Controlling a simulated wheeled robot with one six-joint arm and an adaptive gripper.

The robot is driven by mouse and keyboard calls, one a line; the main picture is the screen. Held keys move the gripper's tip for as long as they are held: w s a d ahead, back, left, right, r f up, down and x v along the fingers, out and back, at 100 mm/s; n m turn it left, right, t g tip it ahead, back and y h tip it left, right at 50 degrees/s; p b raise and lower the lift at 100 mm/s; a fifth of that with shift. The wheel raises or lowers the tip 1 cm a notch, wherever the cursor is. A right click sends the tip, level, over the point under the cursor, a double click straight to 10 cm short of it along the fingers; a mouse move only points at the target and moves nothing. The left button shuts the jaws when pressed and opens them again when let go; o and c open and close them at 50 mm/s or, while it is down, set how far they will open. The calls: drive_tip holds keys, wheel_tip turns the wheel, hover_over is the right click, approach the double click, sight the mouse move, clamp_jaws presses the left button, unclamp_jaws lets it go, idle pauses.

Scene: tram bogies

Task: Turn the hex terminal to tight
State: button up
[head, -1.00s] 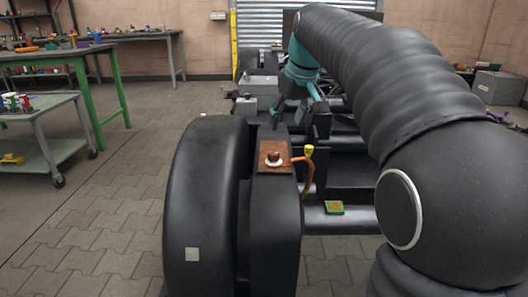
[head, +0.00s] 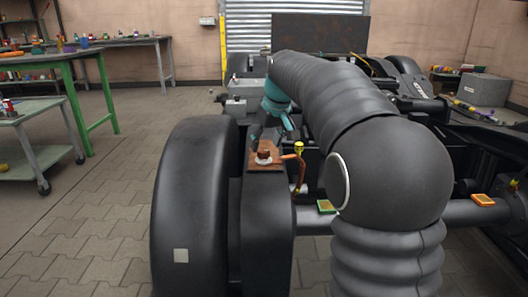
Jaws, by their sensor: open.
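The hex terminal (head: 264,154) is a small brown-copper nut on a pale washer. It sits on a copper plate (head: 258,167) on top of the black bogie housing (head: 266,222), beside the wheel. A copper-coloured cable lug with a yellow-tipped lead (head: 299,150) runs off to its right. My gripper (head: 262,138), with dark fingers below a teal body, points down just behind the terminal. It is open. Whether a finger touches the terminal I cannot tell at this size.
The big black wheel (head: 195,210) stands left of the housing. A green-edged square piece (head: 325,206) and an orange-edged one (head: 482,200) lie on the axle to the right. A green bench (head: 60,70) and a trolley (head: 40,130) stand at left. The paved floor between is clear.

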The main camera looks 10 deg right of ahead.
sight(264, 156)
drive_tip(key=shift+x, duration=1.35)
clamp_jaws()
